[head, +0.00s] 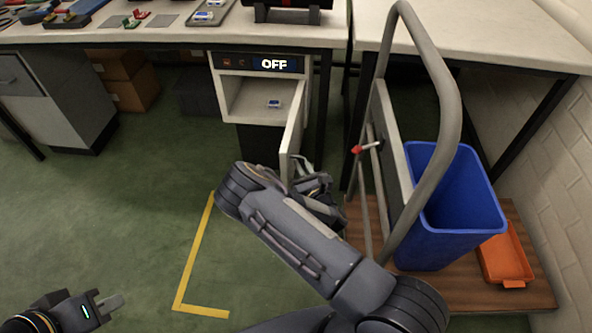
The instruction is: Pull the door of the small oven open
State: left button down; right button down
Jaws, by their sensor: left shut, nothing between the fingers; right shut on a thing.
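The small oven (262,62) is a white box under the bench, with a dark panel reading OFF. Its door (292,128) stands swung wide open on the right side, seen almost edge-on, so the inside shows. My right gripper (308,172) is at the lower outer end of the door, shut on its handle; my forearm hides part of the grip. My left gripper (112,302) is shut and empty over the floor at the lower left, far from the oven.
A small white and blue item (274,104) lies inside the oven. A trolley with a grey tube handle (445,75) stands close on the right, carrying a blue bin (455,215) and an orange tray (505,258). Green floor (130,200) on the left is clear.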

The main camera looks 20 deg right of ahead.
pick_arm(q)
jog(key=shift+s+r, duration=0.15)
jog(key=shift+s, duration=0.25)
pick_arm(e)
jog(key=shift+d+r, duration=0.1)
jog(key=shift+d, duration=0.1)
jog(key=c, duration=1.6)
grip_release()
